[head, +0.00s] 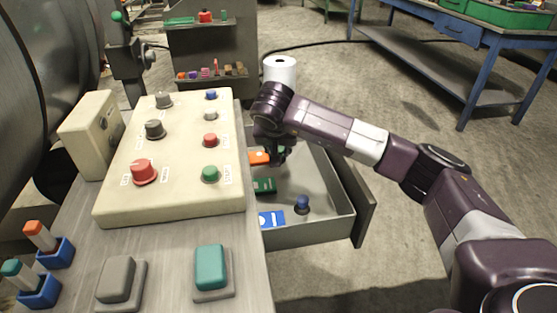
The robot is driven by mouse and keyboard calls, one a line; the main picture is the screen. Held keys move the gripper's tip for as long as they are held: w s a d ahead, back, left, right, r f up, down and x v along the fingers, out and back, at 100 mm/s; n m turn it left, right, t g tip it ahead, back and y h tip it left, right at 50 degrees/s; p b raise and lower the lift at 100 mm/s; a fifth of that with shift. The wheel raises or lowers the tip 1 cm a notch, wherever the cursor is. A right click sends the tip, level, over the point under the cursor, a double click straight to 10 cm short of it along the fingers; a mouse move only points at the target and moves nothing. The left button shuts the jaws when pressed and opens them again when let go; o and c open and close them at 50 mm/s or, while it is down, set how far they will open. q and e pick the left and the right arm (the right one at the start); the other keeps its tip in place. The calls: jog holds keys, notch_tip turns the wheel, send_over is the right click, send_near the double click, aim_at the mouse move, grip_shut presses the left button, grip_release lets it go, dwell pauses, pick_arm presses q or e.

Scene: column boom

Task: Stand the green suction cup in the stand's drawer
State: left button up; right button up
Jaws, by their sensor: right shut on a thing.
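The stand's drawer (309,236) is pulled out, to the right of the control panel. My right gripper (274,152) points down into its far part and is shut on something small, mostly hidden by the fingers. A bit of green (284,149) shows beside the fingers and seems to be the green suction cup; I cannot tell whether it touches the drawer floor. Inside the drawer lie an orange plate (259,157), a green plate (264,185) and a blue plate (271,219). A blue suction cup (302,204) stands upright at the near right. My left gripper is not in view.
A beige control panel (185,180) with knobs and buttons sits left of the drawer. Blue holders (42,291) with orange and teal pieces, a grey switch (117,279) and a teal switch (210,267) are nearer. A shelf (210,55) stands behind.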

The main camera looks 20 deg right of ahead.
notch_tip(320, 180, down, 4)
jog(key=shift+r, duration=0.25)
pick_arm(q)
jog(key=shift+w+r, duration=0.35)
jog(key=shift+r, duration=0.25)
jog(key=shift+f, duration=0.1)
pick_arm(e)
jog(key=o, duration=1.1)
jog(key=shift+c, duration=0.2)
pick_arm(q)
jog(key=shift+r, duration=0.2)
